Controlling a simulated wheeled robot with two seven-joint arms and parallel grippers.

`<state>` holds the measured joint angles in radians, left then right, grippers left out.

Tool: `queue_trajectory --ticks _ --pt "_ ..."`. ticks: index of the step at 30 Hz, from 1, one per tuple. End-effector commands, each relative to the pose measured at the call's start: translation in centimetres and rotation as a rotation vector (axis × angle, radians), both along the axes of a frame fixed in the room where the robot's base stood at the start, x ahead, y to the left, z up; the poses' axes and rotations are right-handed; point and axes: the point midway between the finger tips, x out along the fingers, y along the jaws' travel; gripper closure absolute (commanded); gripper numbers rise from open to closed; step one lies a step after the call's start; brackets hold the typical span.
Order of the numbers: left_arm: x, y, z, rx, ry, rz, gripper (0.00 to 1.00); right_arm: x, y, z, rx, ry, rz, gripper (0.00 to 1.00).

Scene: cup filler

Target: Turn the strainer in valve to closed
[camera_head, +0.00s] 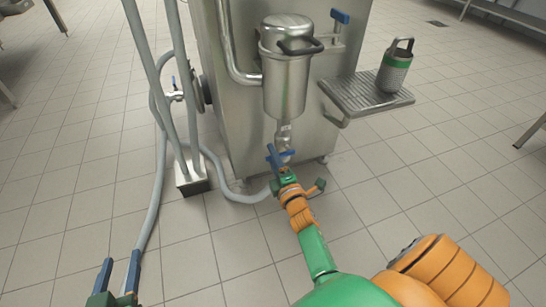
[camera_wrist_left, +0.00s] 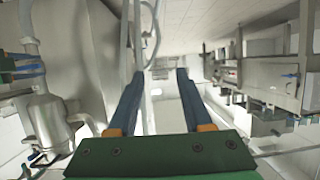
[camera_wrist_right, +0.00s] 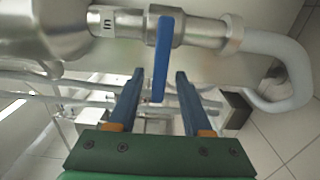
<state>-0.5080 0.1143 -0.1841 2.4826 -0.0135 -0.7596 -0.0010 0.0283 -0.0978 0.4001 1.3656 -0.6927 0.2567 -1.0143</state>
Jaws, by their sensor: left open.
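The strainer (camera_head: 284,75) is a steel canister on the front of the steel machine. Below it is the strainer in valve (camera_wrist_right: 165,30), on a pipe marked "IN" in the right wrist view. Its blue lever (camera_wrist_right: 160,65) appears crosswise to the pipe. My right gripper (camera_wrist_right: 159,74) is open, with one finger on each side of the lever; I cannot tell whether they touch it. In the head view the right gripper (camera_head: 279,156) is under the strainer, its blue fingers hard to tell from the lever. My left gripper (camera_head: 120,272) is open and empty at lower left, also in the left wrist view (camera_wrist_left: 160,74).
Another blue-handled valve (camera_head: 340,17) is at the strainer's upper right. A grey hose (camera_head: 160,185) runs along the floor. A green-banded metal container (camera_head: 395,72) stands on the drip tray (camera_head: 350,93). The lower-left floor is mostly free.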

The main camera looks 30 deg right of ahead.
Motion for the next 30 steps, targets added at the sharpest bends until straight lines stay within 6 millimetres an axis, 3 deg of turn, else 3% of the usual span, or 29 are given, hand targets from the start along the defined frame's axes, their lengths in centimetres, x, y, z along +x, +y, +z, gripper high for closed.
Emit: queue_trajectory --ticks 8,11,21,25,30 --pt "0.0 0.0 0.0 0.0 0.003 0.0 0.5 -0.1 0.0 0.1 0.002 -0.001 0.0 0.51" --pt "-0.8 0.4 -1.3 0.017 0.084 0.005 0.5 -0.7 0.2 0.1 0.003 0.0 0.0 0.51" --pt "-7.7 2.7 -8.2 0.107 0.577 0.039 0.5 -5.3 1.3 0.1 0.002 0.001 -0.001 0.51" --pt "-9.8 3.2 -9.3 0.126 0.687 0.045 0.5 -6.5 1.6 0.1 0.002 0.001 0.0 0.51" --pt "-10.8 3.4 -9.8 0.134 0.737 0.047 0.5 -6.9 1.7 0.0 0.001 0.0 0.0 0.51"
